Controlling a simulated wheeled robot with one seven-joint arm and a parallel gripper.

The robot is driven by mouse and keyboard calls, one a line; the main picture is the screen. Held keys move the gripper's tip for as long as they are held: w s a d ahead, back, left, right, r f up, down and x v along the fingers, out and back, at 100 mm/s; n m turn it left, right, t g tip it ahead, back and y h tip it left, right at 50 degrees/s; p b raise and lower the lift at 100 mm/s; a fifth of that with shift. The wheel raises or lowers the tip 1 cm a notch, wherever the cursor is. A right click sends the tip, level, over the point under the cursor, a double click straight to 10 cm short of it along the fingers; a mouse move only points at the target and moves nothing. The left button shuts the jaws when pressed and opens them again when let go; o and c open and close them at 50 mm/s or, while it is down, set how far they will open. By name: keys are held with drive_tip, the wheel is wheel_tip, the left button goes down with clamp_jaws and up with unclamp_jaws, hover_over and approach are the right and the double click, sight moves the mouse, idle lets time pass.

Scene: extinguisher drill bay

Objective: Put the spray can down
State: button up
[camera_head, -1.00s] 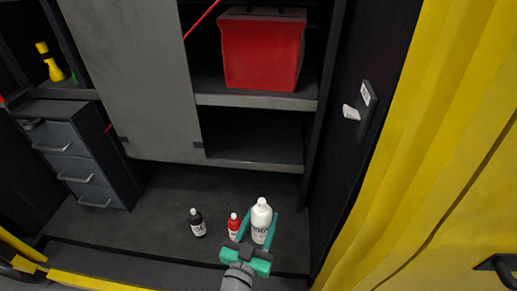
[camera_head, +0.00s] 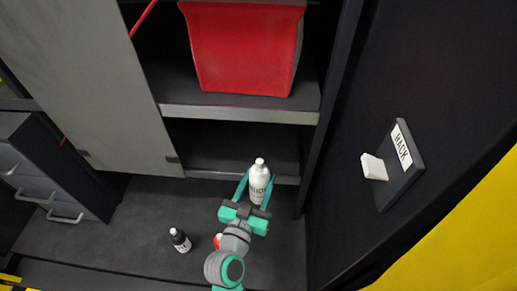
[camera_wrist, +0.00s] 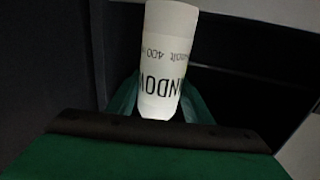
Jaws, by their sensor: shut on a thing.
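The white spray can (camera_head: 259,184), with dark lettering, stands about upright between the two green fingers of my gripper (camera_head: 256,190) in the head view. My gripper is shut on it. In the wrist view the can (camera_wrist: 167,60) fills the middle, its lettering upside down, with a green finger (camera_wrist: 122,105) on each side. The can is in front of the open lower shelf space; whether its base touches anything is hidden.
A red bottle (camera_head: 217,241) is mostly hidden behind my arm. A red box (camera_head: 245,50) sits on the upper shelf (camera_head: 240,113). A labelled wall switch (camera_head: 398,165) is at right.

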drive_tip(key=f+x, duration=0.3)
drive_tip(key=x, duration=1.4)
drive_tip(key=shift+f, duration=0.2)
drive_tip(key=shift+f, duration=0.1)
drive_tip(key=o, duration=1.1)
drive_tip(key=shift+a, duration=0.2)
drive_tip(key=shift+o, duration=1)
drive_tip(key=shift+d, duration=0.2)
drive_tip(key=shift+s, duration=0.1)
